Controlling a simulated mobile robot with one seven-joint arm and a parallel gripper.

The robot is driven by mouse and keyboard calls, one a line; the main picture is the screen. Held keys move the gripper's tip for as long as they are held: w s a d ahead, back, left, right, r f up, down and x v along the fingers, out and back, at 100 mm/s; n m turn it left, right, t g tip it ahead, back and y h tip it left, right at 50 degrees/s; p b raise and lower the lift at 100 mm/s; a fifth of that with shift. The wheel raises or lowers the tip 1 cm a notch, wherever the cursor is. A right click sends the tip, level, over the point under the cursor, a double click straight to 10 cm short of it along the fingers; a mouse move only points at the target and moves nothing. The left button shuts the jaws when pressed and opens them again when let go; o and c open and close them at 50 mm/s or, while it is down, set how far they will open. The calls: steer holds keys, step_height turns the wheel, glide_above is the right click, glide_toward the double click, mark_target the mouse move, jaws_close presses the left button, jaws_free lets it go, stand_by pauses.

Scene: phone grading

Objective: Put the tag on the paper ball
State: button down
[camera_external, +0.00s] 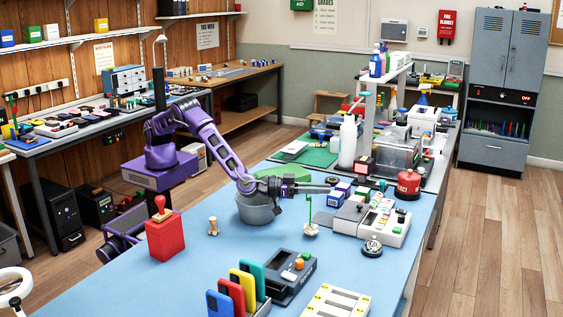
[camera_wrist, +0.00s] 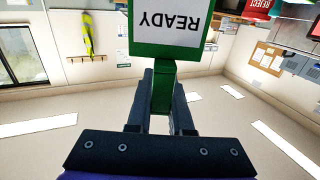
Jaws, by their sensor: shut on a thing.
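My gripper (camera_external: 326,189) reaches out to the right over the blue bench, held level above its top. In the wrist view its fingers (camera_wrist: 162,103) are shut on the green tag (camera_wrist: 163,78), which carries a white label reading READY, upside down in this picture. In the outside view the held tag is too small to make out clearly. A thin green upright stem (camera_external: 308,210) stands just below and left of the fingertips, with a small whitish lump at its foot; I cannot tell if this lump is the paper ball. No other paper ball is clear.
A grey pot (camera_external: 257,212) stands under my forearm. A red block with a stamp (camera_external: 165,238) and a small wooden peg (camera_external: 213,226) are to the left. A grey-white device (camera_external: 385,222) and a bell (camera_external: 372,246) are to the right. Coloured phones (camera_external: 240,288) stand in front.

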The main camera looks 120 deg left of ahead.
steer(key=shift+f, duration=0.15)
steer(key=c, duration=0.8)
jaws_free()
steer(key=v, duration=1.2)
steer(key=shift+p, duration=0.35)
